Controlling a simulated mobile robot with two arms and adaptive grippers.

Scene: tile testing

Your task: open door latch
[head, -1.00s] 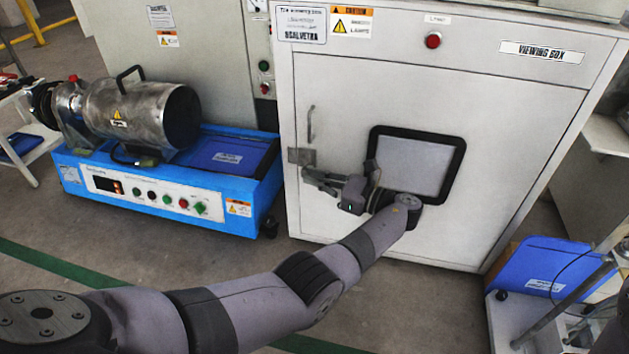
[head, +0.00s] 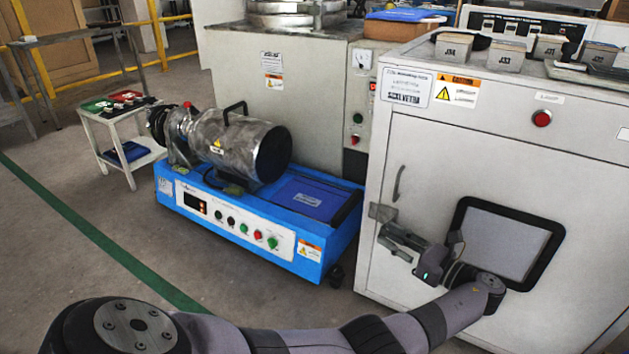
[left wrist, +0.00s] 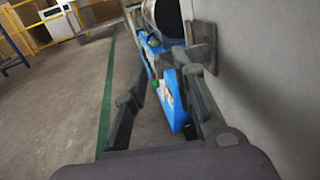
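The door latch (head: 382,212) is a small grey metal plate at the left edge of the white cabinet door (head: 440,165). A thin curved handle (head: 398,184) is on the door just above it. My left gripper (head: 388,238) is just below the latch, close to the door face. In the left wrist view the two fingers of the gripper (left wrist: 165,82) are spread apart with nothing held between them. The latch (left wrist: 204,45) shows there beyond the right finger's tip; I cannot tell whether they touch. My right gripper is out of view.
A blue machine cart (head: 240,237) with a metal cylinder (head: 240,148) stands left of the cabinet. The door has a black-framed window (head: 505,245) beside my left wrist. Several labelled blocks sit on the cabinet top. The floor (head: 60,240) at left is clear.

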